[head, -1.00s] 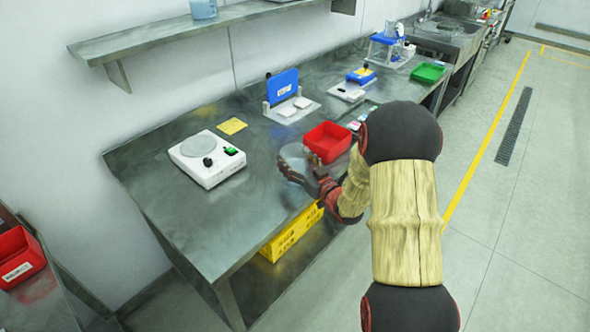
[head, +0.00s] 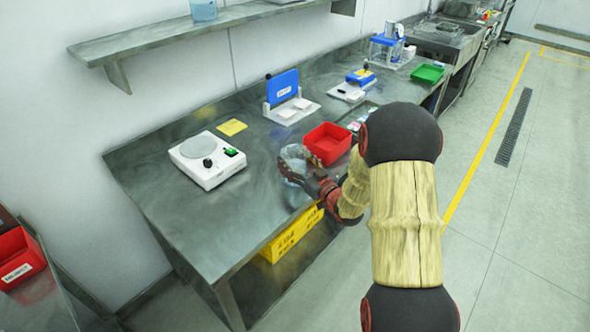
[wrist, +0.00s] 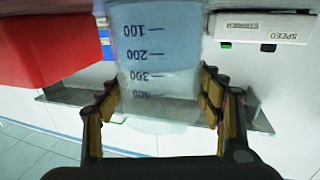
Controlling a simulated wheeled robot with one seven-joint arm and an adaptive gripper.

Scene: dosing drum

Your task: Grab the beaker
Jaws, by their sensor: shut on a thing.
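The beaker (wrist: 160,50) is clear with dark volume marks and fills the upper middle of the wrist view, where it appears upside down. In the head view the beaker (head: 294,154) is at the front part of the steel bench, left of the red bin. My gripper (wrist: 162,105) has a finger on each side of the beaker and is shut on it. In the head view my gripper (head: 300,178) reaches the beaker from the front right. I cannot tell whether the beaker's base touches the bench.
A red bin (head: 328,143) stands close to the right of the beaker. A white stirrer (head: 207,160) with a round plate is to the left on the bench (head: 180,230). A yellow crate (head: 291,237) is below.

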